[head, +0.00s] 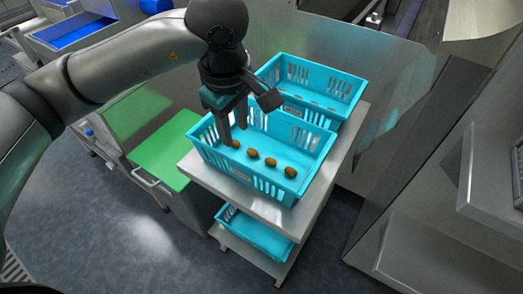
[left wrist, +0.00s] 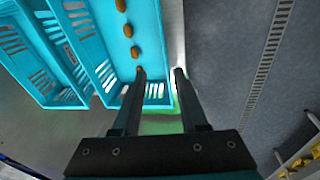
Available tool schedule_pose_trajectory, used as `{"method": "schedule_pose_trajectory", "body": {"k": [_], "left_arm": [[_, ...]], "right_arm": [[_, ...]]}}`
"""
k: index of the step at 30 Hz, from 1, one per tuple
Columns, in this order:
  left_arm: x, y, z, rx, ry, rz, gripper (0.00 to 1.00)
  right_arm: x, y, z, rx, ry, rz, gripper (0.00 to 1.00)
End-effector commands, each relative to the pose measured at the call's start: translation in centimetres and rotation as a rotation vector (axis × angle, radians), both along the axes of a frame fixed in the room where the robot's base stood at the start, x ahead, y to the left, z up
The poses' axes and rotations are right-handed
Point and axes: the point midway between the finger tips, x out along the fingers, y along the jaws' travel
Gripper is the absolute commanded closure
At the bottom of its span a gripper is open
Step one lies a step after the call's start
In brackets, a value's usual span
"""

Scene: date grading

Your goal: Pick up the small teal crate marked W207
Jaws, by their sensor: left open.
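A teal slotted crate (head: 308,160) stands at the front of the trolley's top shelf, with several brown dates (head: 271,162) in a row inside. It has a small pale label whose writing I cannot read. A second teal crate (head: 345,88) stands behind it, and a third (head: 250,232) is on the lower shelf. I cannot tell which is marked W207. My left gripper (head: 234,134) is open and points down at the front crate's left end. In the left wrist view, the fingers (left wrist: 160,72) appear on either side of that crate's end wall (left wrist: 157,102). My right gripper is out of view.
The metal trolley (head: 205,170) carries the crates. A green board (head: 160,150) lies on a cabinet to its left. A metal panel rises behind and steel shelves (head: 440,262) stand at right. Open floor (head: 130,235) is at the lower left.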

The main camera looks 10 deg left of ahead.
Motion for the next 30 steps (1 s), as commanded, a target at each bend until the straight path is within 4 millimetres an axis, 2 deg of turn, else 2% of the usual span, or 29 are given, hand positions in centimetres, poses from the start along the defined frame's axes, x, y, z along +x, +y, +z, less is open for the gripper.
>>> {"method": "schedule_pose_trajectory", "body": {"k": [3,9,13,20,26,30], "left_arm": [[0.2,0.1,-2.7,-0.001,0.007,0.001,0.57],[0.9,0.2,-6.8,-0.004,0.006,0.001,0.57],[1.2,0.3,-8.4,-0.005,0.004,-0.001,0.57],[1.3,0.4,-9.5,-0.005,0.003,-0.002,0.57],[1.3,1.4,-12.2,-0.004,0.007,0.001,0.57],[1.7,1.3,-13.9,-0.006,0.005,-0.001,0.57]], "right_arm": [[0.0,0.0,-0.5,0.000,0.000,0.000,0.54],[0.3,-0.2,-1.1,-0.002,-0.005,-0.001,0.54],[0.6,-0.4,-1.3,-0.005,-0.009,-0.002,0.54],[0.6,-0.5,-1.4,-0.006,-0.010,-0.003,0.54],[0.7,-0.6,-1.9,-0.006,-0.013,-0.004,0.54],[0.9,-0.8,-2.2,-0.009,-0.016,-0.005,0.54]]}}
